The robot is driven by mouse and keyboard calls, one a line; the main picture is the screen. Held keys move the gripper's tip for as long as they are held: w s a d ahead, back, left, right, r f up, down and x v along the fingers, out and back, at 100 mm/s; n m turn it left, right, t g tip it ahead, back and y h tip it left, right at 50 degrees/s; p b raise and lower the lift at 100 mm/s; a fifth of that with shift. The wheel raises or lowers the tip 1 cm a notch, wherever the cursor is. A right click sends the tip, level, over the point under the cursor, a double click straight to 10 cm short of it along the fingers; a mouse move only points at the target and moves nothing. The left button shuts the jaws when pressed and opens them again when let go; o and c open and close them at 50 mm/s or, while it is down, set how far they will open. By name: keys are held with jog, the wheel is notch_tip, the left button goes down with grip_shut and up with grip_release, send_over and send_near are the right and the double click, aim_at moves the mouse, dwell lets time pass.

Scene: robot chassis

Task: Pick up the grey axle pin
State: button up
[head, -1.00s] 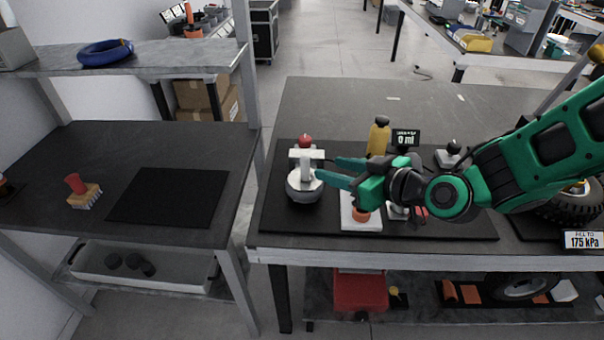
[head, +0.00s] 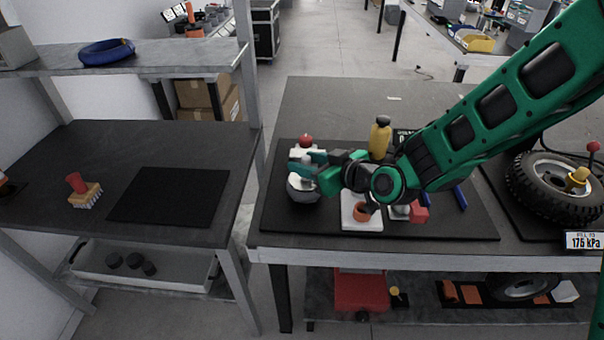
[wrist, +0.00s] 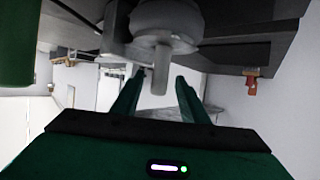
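The grey axle pin (wrist: 161,72) shows in the wrist view, which looks upside down. It stands out from a round grey body (wrist: 166,22). My gripper (wrist: 160,80) is open, with one green finger on each side of the pin in the picture and gaps showing. I cannot tell whether the pin is fully at fingertip depth. In the head view my gripper (head: 306,160) is over the round grey-white base (head: 304,190) at the left end of the black mat.
A red knob (head: 306,140) stands just behind the gripper. A yellow bottle (head: 380,137) and a white block with an orange cup (head: 361,212) are close to the right. A tyre (head: 558,186) lies far right. The left table's black mat (head: 168,197) is empty.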

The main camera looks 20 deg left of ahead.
jog(key=shift+w+a+f, duration=0.1)
jog(key=shift+a, duration=0.05)
grip_shut()
